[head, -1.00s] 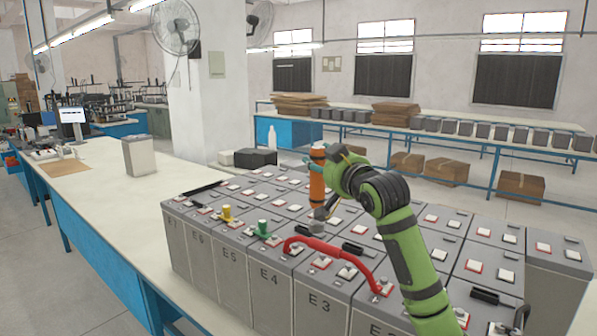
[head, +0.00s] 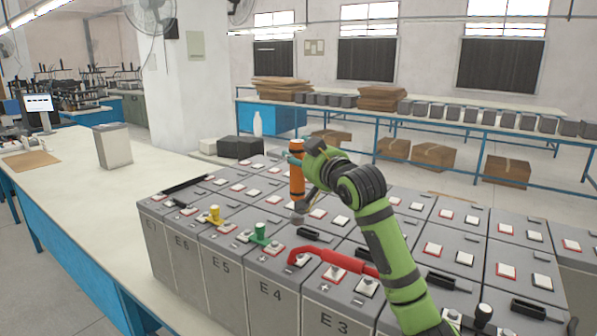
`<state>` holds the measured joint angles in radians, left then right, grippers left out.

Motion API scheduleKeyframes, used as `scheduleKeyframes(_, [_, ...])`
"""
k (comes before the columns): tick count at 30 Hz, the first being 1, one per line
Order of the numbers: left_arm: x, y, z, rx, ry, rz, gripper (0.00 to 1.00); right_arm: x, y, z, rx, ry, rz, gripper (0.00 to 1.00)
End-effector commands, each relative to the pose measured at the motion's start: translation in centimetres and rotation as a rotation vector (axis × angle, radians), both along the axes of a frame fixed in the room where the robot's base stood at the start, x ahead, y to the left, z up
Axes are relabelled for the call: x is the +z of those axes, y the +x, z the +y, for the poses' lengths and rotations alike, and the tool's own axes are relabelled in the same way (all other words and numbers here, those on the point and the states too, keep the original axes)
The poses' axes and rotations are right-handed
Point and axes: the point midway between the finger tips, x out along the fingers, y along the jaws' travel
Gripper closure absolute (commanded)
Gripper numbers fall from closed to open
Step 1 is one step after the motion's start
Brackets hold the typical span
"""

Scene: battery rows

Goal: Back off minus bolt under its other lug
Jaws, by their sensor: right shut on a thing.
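My right gripper (head: 298,160) is shut on an orange cylindrical tool (head: 297,181), held upright above the rows of grey batteries (head: 227,268). The tool's dark lower end shows near the battery tops; I cannot tell whether it touches. A red link (head: 330,260) lies across the front row, its left end on battery E4. Its right end is hidden behind my arm. A green piece (head: 260,233) and a yellow piece (head: 215,215) stand on terminals to the left of the link. The bolts are too small to make out. My left gripper is out of view.
Black boxes (head: 240,147) and a white bottle (head: 257,124) are behind.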

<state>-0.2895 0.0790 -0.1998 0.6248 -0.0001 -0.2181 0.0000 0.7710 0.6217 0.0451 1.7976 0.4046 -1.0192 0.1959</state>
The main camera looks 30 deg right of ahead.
Motion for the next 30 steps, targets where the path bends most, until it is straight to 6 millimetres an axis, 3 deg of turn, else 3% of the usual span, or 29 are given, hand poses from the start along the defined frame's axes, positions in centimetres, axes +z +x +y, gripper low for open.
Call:
scheduleKeyframes(4, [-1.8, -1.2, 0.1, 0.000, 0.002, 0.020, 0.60, -2.2, -0.2, -0.1, -0.002, -0.002, -0.014, 1.00])
scheduleKeyframes(11, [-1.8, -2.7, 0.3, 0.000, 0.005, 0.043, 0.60, -2.5, -0.2, -0.1, -0.002, -0.002, -0.015, 1.00])
scheduleKeyframes(22, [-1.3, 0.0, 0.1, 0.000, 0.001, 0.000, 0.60, -2.4, -0.3, -0.1, -0.003, -0.002, -0.014, 1.00])
scheduleKeyframes(30, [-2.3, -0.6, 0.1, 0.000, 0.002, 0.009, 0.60, -4.0, -0.3, -0.1, -0.004, -0.002, -0.012, 1.00])
